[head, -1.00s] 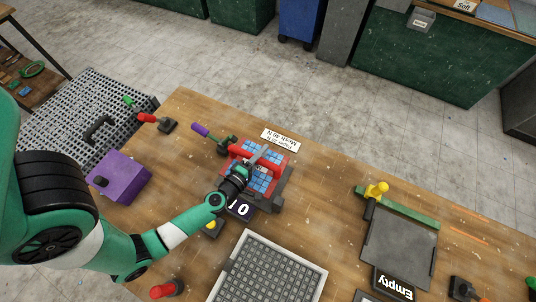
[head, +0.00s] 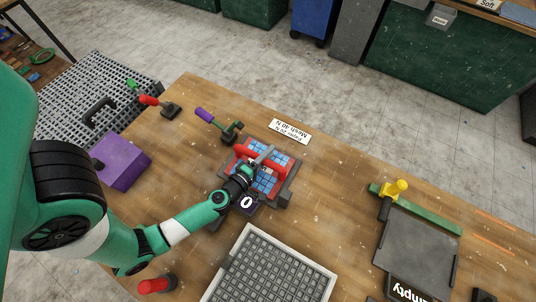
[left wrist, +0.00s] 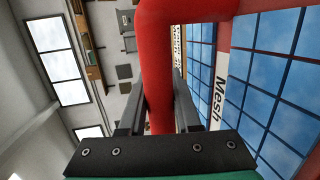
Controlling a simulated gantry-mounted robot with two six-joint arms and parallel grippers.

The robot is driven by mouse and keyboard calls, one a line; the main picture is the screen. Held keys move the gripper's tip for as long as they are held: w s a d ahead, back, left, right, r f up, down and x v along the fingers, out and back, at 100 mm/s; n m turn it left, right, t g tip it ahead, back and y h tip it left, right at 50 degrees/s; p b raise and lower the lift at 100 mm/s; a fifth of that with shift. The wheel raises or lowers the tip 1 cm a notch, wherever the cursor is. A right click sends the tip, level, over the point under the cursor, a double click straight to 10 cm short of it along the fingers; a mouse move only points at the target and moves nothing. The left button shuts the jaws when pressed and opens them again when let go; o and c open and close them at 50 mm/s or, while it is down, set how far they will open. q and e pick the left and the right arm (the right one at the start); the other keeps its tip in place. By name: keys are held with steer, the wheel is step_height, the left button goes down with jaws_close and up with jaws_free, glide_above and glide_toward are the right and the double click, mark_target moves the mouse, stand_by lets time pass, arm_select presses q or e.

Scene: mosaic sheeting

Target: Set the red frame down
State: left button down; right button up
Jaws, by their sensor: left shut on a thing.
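The red frame (head: 245,152) is at the middle of the table in the head view, over a dark grey fixture (head: 285,200). Blue tiles (head: 281,158) in a grid show inside it. My left gripper (head: 251,169) is at the frame, shut on its red handle. In the left wrist view my left gripper's fingers (left wrist: 160,108) stand on both sides of the thick red handle (left wrist: 160,70), with blue tiles and a "Mesh" label to the right. Whether the frame touches the fixture is hard to tell. My right gripper is not in view.
A dark display reading 0 (head: 247,203) is by the fixture. A purple-handled lever (head: 204,115) stands behind left, and a purple box (head: 122,160) at far left. A pale gridded tray (head: 322,283) lies in front; a grey plate (head: 415,250) lies right. Wood between is clear.

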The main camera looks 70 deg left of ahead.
arm_select(q)
steer(key=c, duration=0.6)
jaws_free()
steer(key=shift+f, duration=0.1)
steer(key=shift+r, duration=0.25)
steer(key=v, duration=1)
steer(key=shift+s+d+p, duration=0.1)
steer(key=shift+d+p, duration=0.15)
steer(key=shift+p, duration=0.1)
steer(key=shift+v, duration=0.8)
steer(key=shift+s+a+f, duration=0.1)
steer(key=shift+a, duration=0.05)
